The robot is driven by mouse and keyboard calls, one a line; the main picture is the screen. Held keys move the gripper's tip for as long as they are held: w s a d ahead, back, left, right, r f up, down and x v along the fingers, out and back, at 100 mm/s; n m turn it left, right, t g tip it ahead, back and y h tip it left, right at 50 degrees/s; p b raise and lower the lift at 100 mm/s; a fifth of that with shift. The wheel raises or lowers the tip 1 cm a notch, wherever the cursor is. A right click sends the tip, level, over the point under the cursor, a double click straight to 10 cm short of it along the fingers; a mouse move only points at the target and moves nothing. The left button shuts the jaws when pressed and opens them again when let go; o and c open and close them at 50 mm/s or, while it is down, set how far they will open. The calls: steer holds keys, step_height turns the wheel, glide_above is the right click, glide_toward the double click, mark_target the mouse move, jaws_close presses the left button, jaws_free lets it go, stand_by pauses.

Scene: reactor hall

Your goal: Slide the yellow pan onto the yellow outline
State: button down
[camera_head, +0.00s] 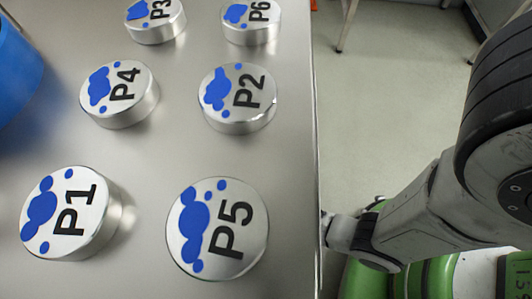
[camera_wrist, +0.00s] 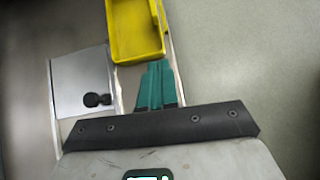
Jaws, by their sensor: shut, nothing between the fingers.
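The yellow pan (camera_wrist: 135,32) shows at the top of the wrist view, cut off by the upper edge. Its near end lies just beyond the teal fingertips of my gripper (camera_wrist: 157,75). The fingers are together with nothing between them. I cannot tell whether they touch the pan. No yellow outline shows in either view. The pan and my fingers do not show in the head view, where my arm reaches down at the right, beside the table edge.
A steel table (camera_head: 150,155) bears several silver discs, including P5 (camera_head: 175,235) and P2 (camera_head: 237,125). A blue container (camera_head: 15,75) stands at its left. Open floor (camera_head: 400,100) lies right.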

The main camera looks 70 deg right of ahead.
steer(key=b+x, duration=0.4)
steer(key=x, duration=0.4)
steer(key=shift+w+d+f, duration=0.1)
steer(key=shift+w+f, duration=0.05)
steer(key=shift+f, duration=0.2)
steer(key=shift+w+d+r, duration=0.15)
steer(key=shift+d, duration=0.45)
steer(key=shift+w+d+r, duration=0.2)
steer(key=shift+d, duration=0.4)
steer(key=shift+w+d, duration=0.15)
steer(key=shift+d, duration=0.45)
steer(key=shift+d+r, duration=0.1)
steer(key=d, duration=0.2)
steer(key=w+d, duration=0.1)
steer(key=d, duration=0.1)
steer(key=w+d, duration=0.1)
steer(key=d, duration=0.1)
steer(key=shift+d, duration=0.25)
steer(key=shift+a, duration=0.1)
